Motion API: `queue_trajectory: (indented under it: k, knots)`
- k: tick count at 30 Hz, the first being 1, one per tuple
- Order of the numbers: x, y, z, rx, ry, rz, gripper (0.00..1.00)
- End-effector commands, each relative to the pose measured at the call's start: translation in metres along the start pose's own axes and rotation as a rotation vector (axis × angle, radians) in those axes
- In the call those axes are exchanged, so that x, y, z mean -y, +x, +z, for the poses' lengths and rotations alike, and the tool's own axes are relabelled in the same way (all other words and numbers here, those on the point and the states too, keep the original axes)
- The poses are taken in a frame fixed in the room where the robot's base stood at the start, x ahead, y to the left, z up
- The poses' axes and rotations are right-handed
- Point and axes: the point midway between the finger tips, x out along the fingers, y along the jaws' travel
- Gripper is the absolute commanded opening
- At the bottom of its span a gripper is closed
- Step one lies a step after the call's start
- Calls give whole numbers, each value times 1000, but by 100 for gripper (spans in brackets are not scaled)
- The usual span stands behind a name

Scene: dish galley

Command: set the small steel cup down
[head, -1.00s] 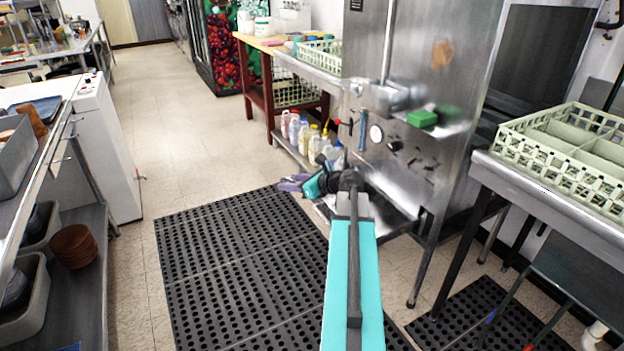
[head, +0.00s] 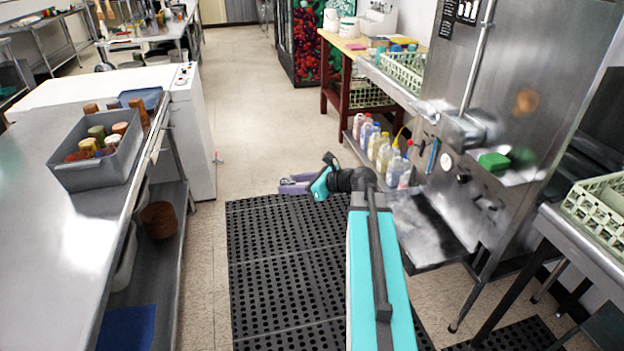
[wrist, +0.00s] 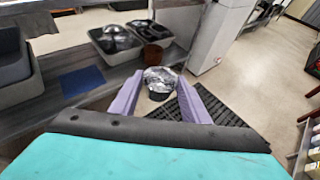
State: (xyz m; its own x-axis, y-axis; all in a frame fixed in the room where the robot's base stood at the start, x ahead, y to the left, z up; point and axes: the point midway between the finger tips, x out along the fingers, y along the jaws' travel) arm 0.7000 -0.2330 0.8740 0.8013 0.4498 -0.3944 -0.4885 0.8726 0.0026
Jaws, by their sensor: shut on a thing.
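The small steel cup (wrist: 160,78) is between the purple fingers of my gripper (wrist: 161,97) in the wrist view. It looks shiny, with a dark part at its lower side. The fingers are shut on it. In the head view my gripper (head: 294,184) is out over the black floor mat, in the open aisle between the left counter and the steel machine. I cannot make out the cup there.
A steel counter (head: 60,235) on the left bears a grey bin (head: 88,176) of jars. Several bottles (head: 382,152) stand low at right beside the steel machine (head: 520,110).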

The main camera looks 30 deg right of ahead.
Motion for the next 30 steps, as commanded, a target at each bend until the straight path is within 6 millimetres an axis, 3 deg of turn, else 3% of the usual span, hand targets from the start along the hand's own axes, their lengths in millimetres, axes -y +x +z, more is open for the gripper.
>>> queue_trajectory:
  k: [1,12,24,30]
  knots:
    - [-12,0,16,0,-9,20,21]
    - [-85,17,80,3,-69,161,21]
    - [-167,25,144,9,-134,314,21]
    - [-200,25,167,11,-161,375,21]
